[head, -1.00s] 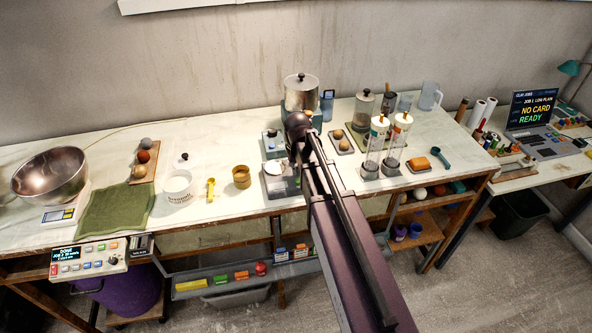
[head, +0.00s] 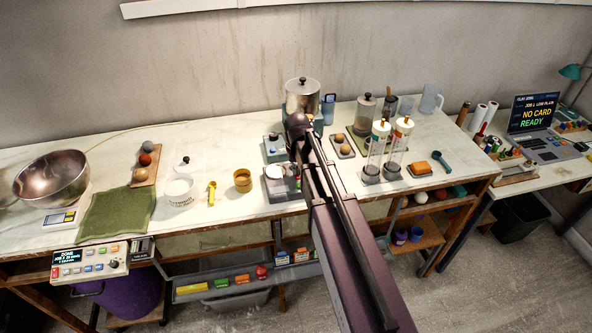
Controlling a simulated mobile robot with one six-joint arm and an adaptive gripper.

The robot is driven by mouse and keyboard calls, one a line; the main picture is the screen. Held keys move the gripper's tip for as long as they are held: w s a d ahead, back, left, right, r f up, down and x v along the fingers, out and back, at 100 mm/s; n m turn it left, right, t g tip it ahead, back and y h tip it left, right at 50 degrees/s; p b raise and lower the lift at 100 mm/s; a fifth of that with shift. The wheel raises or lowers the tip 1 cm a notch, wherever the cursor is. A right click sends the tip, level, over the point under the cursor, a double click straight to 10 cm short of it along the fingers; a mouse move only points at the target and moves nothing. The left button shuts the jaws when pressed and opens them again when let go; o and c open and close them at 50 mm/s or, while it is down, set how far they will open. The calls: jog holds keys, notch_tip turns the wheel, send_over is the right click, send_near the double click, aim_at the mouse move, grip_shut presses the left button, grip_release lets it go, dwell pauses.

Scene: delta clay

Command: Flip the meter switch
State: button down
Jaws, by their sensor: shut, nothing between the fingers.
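A small grey box-shaped unit (head: 277,186) stands near the front edge of the bench, just left of my arm. It may be the meter, but no label or switch can be made out. Its right side is close to or behind my arm. A pale blue-green unit (head: 275,147) with a round knob-like top stands behind it. My arm reaches up from the bottom over the bench, its far joint in front of a metal pot. My gripper's fingers cannot be picked out; the arm seems to hide them.
Clear upright cylinders (head: 375,150) stand close right of my arm. A metal pot (head: 301,95) is behind it. Left are a yellow cup (head: 243,181), a white tub (head: 180,191), a green cloth (head: 117,213) and a steel bowl (head: 52,180). A control panel (head: 90,262) hangs at the front left.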

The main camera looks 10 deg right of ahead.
jog(key=shift+r, duration=0.2)
notch_tip(320, 180, up, 13)
jog(key=s+p, duration=0.2)
jog(key=p, duration=1.1)
jog(key=shift+r+p, duration=0.2)
jog(key=shift+p, duration=0.2)
jog(key=shift+s, duration=0.1)
jog(key=s+f+b, duration=0.3)
jog(key=s, duration=0.5)
jog(key=s+f+b, duration=0.4)
jog(key=s, duration=0.3)
jog(key=shift+s+g, duration=0.3)
jog(key=shift+s, duration=0.05)
